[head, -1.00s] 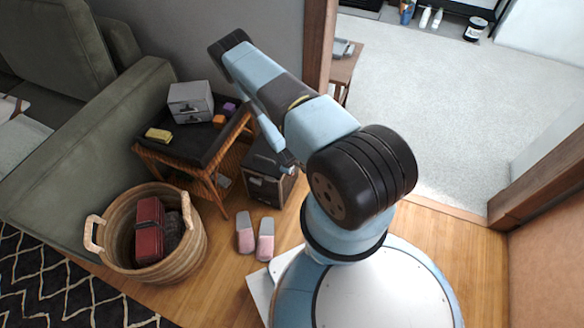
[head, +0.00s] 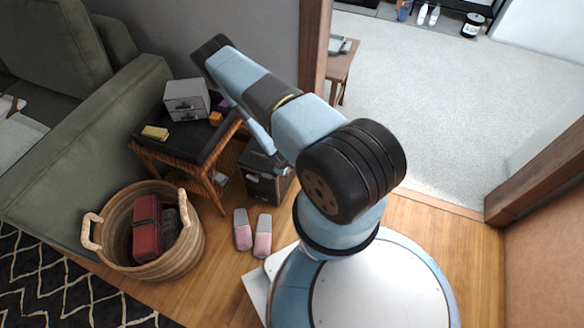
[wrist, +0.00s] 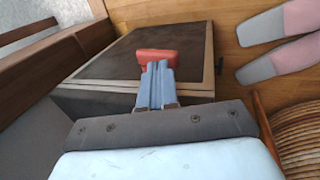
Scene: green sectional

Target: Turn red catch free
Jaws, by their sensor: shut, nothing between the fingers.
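The red catch (wrist: 157,57) shows in the wrist view as a small rounded red block on the dark front panel of a wood-edged box (wrist: 110,57). My gripper (wrist: 158,68) is shut and empty. Its blue fingertips overlap the catch's lower edge in the picture; I cannot tell whether they touch it. In the head view the dark box (head: 262,187) stands on the floor beside the black-topped side table, with my gripper (head: 284,166) at its upper right. The catch cannot be made out there.
The side table (head: 192,143) holds a small grey drawer unit (head: 187,100) and a yellow block (head: 155,133). Pink-and-grey slippers (head: 263,238) lie in front of the box. A wicker basket (head: 110,235) stands at the left. A wooden door frame (head: 313,50) rises behind.

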